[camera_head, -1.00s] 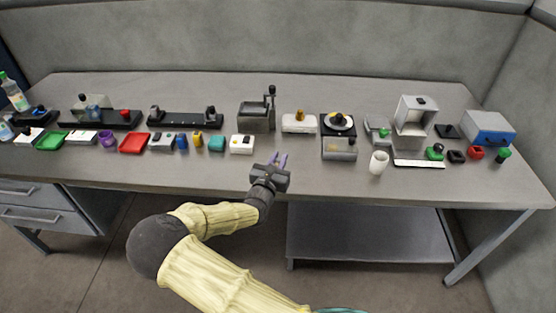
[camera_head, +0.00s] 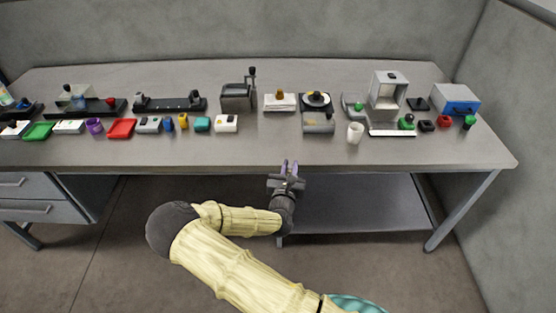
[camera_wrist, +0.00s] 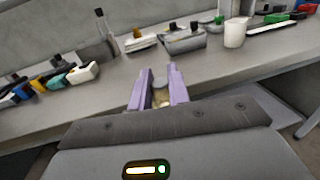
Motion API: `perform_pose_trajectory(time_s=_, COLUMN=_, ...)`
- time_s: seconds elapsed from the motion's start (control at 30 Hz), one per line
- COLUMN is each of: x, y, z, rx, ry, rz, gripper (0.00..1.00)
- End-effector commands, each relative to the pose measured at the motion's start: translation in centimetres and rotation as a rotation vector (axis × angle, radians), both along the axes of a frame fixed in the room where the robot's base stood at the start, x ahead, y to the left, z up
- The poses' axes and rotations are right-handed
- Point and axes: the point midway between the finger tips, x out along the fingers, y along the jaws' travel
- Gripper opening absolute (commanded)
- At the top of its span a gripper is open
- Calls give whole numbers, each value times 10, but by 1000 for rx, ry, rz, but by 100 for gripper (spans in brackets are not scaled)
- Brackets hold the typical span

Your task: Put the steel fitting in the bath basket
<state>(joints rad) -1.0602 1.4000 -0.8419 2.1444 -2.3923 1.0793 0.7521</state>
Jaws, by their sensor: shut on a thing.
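My gripper (camera_head: 290,165) is in front of the table's front edge. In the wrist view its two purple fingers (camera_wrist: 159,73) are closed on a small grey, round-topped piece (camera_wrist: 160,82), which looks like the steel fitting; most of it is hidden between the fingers. I cannot make out the bath basket for certain. A grey tub-like box (camera_head: 318,124) stands on the table beyond the gripper and a little to the right; it also shows in the wrist view (camera_wrist: 184,41). Its inside is not clear.
A white cup (camera_head: 355,133) stands right of the tub-like box. A grey box with an upright lever (camera_head: 238,97) and a small white box (camera_head: 226,124) stand to the left. The table's front strip (camera_head: 250,155) is clear. A lower shelf (camera_head: 360,205) lies under the table.

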Motion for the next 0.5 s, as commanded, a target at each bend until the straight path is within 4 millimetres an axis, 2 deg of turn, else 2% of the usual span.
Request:
perform_pose_trajectory(time_s=0.27, x=-19, y=-34, z=-32, rx=-5, ry=4, rz=65, gripper=0)
perform_pose_trajectory(time_s=0.5, x=-49, y=-71, z=-69, rx=-8, ry=7, rz=152, gripper=0)
